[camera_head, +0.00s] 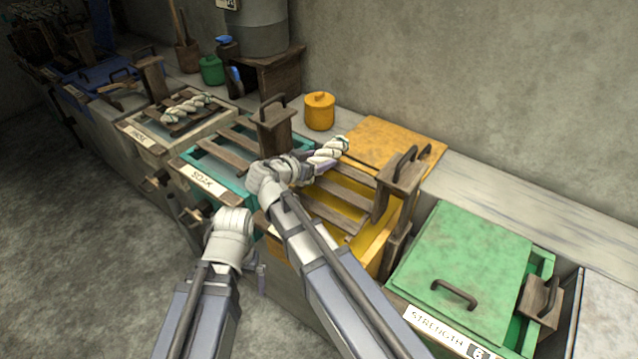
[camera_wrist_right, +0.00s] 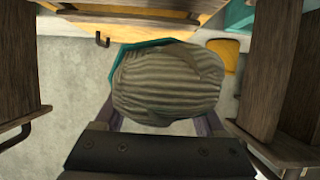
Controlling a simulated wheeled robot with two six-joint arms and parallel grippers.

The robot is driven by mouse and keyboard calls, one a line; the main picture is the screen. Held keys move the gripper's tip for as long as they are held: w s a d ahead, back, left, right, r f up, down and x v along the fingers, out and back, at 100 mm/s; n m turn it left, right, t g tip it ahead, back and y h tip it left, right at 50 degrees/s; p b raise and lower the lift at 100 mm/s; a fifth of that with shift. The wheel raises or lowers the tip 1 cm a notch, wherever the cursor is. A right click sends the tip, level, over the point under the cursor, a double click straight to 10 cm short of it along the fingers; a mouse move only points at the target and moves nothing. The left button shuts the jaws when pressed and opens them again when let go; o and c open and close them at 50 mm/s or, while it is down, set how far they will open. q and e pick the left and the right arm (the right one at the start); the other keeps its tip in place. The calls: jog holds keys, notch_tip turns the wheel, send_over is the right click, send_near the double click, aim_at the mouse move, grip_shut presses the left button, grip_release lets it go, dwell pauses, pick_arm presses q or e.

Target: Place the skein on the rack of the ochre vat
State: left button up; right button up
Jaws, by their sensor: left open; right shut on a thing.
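The white twisted skein (camera_head: 329,151) is in my right gripper (camera_head: 308,170), above the back left part of the ochre vat (camera_head: 375,249). In the right wrist view the skein (camera_wrist_right: 168,80) looks striped and grey, between the two fingers. The vat's rack of wooden slats (camera_head: 338,205) lies across its open top, below and to the right of the skein. Whether the skein touches a slat cannot be told. My left gripper (camera_head: 262,278) is low in front of the vats, empty and mostly hidden by its wrist.
The ochre lid (camera_head: 395,143) lies behind the vat, with an ochre jar (camera_head: 319,111) beside it. Wooden posts with handles (camera_head: 399,175) stand by the racks. A teal vat (camera_head: 205,165) is left, a green-lidded vat (camera_head: 465,265) right. Another skein (camera_head: 187,106) lies on a farther rack.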

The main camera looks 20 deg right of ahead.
aim_at(319, 184)
jog(key=shift+f+b, duration=2.35)
jog(key=shift+f, duration=0.55)
jog(key=shift+f, duration=0.15)
jog(key=o, duration=1.5)
